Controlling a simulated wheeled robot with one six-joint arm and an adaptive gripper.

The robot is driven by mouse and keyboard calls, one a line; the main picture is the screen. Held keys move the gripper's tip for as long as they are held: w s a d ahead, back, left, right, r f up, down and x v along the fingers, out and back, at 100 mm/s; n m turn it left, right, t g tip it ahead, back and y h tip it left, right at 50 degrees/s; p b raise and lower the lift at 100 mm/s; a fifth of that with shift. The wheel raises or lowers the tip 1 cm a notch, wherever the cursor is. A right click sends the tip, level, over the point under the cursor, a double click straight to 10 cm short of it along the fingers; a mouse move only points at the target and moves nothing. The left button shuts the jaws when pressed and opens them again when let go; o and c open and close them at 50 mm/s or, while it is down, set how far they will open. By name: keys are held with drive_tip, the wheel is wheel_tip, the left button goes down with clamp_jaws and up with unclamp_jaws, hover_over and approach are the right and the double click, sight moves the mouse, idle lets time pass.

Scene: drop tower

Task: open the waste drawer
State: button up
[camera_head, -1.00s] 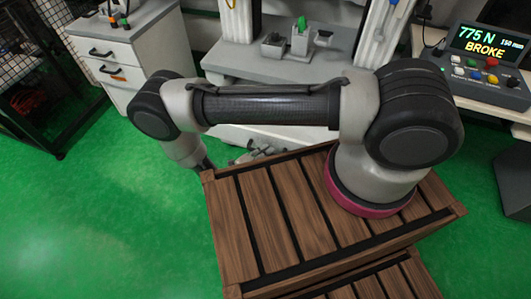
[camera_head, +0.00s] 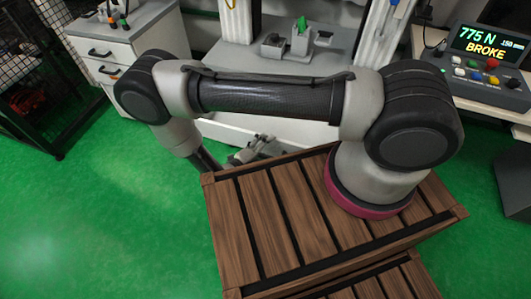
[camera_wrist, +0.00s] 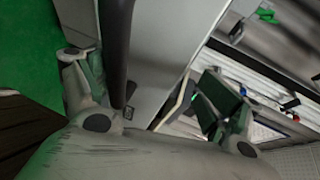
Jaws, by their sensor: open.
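The waste drawer's pale front (camera_head: 290,130) is low on the drop tower, partly hidden behind my arm in the head view. In the wrist view a pale panel (camera_wrist: 165,45), seemingly that front, fills the middle. A dark round bar (camera_wrist: 115,45), seemingly its handle, runs down between my fingers, nearer the left one. My gripper (camera_wrist: 145,80) is open, one finger on each side of the bar. In the head view my gripper (camera_head: 254,148) is low in front of the tower, partly hidden by the wooden-slat deck. I cannot tell whether a finger touches the bar.
A green block (camera_head: 300,27) sits in a fixture on the tower's platform above. A white drawer cabinet (camera_head: 110,65) stands at the back left. A console (camera_head: 485,60) reading "775 N BROKE" is at the right. The green floor (camera_head: 110,220) at left is clear.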

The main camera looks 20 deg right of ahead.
drive_tip(key=shift+o, duration=1.3)
wheel_tip(320, 180, up, 6)
drive_tip(key=shift+a, duration=0.3)
drive_tip(key=shift+s+r, duration=0.15)
drive_tip(key=shift+r, duration=0.05)
drive_tip(key=c, duration=0.4)
drive_tip(key=shift+f, duration=0.1)
drive_tip(key=c, duration=0.8)
drive_tip(key=shift+o, duration=1.3)
drive_tip(key=shift+f, duration=0.1)
wheel_tip(320, 180, down, 8)
drive_tip(key=w+a+f, duration=0.1)
drive_tip(key=w+a, duration=0.1)
drive_tip(key=w, duration=0.1)
drive_tip(key=x, duration=0.6)
drive_tip(key=shift+s+d+r, duration=0.15)
drive_tip(key=shift+d+r, duration=0.15)
drive_tip(key=shift+d, duration=0.05)
drive_tip(key=shift+w+d+f, duration=0.15)
drive_tip(key=shift+w+d, duration=0.2)
drive_tip(key=shift+d, duration=0.1)
clamp_jaws()
